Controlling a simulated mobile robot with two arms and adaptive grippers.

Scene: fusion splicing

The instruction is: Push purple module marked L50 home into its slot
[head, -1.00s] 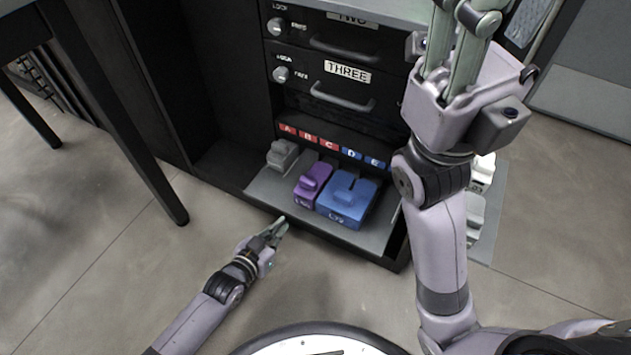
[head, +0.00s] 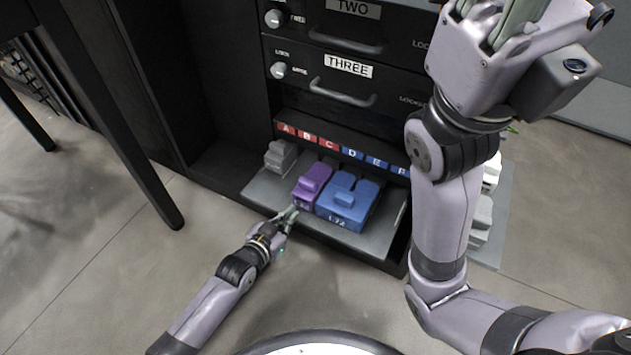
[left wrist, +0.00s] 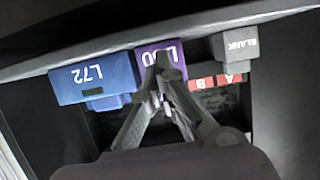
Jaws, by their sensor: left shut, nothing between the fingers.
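The purple module (head: 311,183) sits on the grey shelf under the lettered strip, between a grey module and a blue one. In the left wrist view, upside down, the purple module (left wrist: 147,64) shows a label that my fingers partly cover. My left gripper (head: 291,213) is shut and empty at the shelf's front edge, in front of the purple module's face. In the left wrist view its fingertips (left wrist: 162,62) overlap that face; I cannot tell if they touch it. My right gripper (head: 497,20) is raised at the upper right, its fingertips cut off by the frame.
The blue module (head: 345,205) marked L72 stands right beside the purple one. A grey module (head: 281,156), labelled BLANK in the left wrist view (left wrist: 236,48), stands to the left. Drawer THREE (head: 330,85) is above. A dark table leg (head: 150,190) stands left of the cabinet.

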